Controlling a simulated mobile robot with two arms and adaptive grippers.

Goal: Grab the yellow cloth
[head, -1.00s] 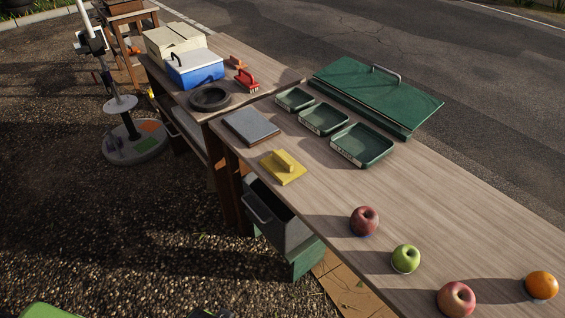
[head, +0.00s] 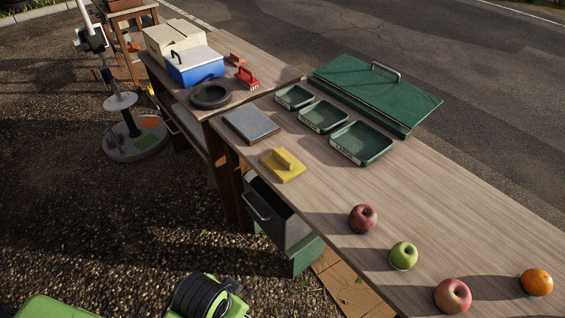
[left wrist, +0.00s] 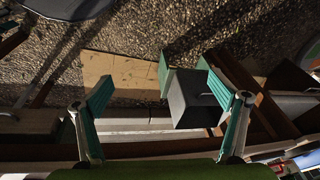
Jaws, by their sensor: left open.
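The yellow cloth (head: 283,166) lies on the wooden table, with a raised yellow ridge like a handle on top. It sits between the grey slab and the red apple, near the table's left edge. My left gripper (left wrist: 165,100) is open and empty in the left wrist view, its two teal fingers spread wide, with the open grey drawer beyond them. The cloth is not recognisable in that view. In the head view only parts of my green arm show at the bottom left, away from the cloth. My right gripper is not in view.
The wooden table (head: 420,200) holds a red apple (head: 362,218), a green apple (head: 404,255), another apple (head: 453,296) and an orange (head: 537,282). Green trays (head: 361,143) and a grey slab (head: 250,125) stand behind the cloth. An open grey drawer (head: 283,225) juts out below the table's edge.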

